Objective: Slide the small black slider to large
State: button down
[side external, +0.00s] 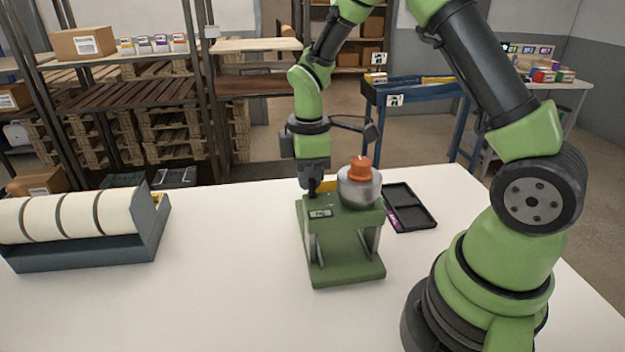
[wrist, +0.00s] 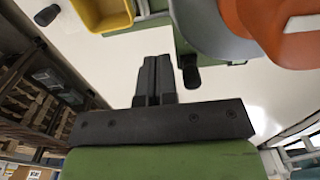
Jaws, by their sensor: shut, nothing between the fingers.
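The green machine (side external: 341,245) stands on the white table, with a silver bowl (side external: 358,192) and an orange top (side external: 359,171) on its upper right. My gripper (side external: 313,190) points down at the machine's upper left, beside a yellow part (side external: 328,185). In the wrist view, my gripper (wrist: 157,62) has its fingers together and holds nothing. A small black knob (wrist: 190,75), which looks like the slider, sticks out just right of the fingertips, with a narrow gap between. In the side view I cannot tell the slider from my dark fingers. Any size marks are unreadable.
A black tray (side external: 424,216) with a purple item (side external: 393,220) lies right of the machine. A dark rack of cream rolls (side external: 130,252) stands at the left. The table (side external: 220,300) is clear between rack and machine. Another black piece (wrist: 47,15) shows upper left in the wrist view.

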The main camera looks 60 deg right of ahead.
notch_tip(320, 180, up, 7)
dwell(0.8)
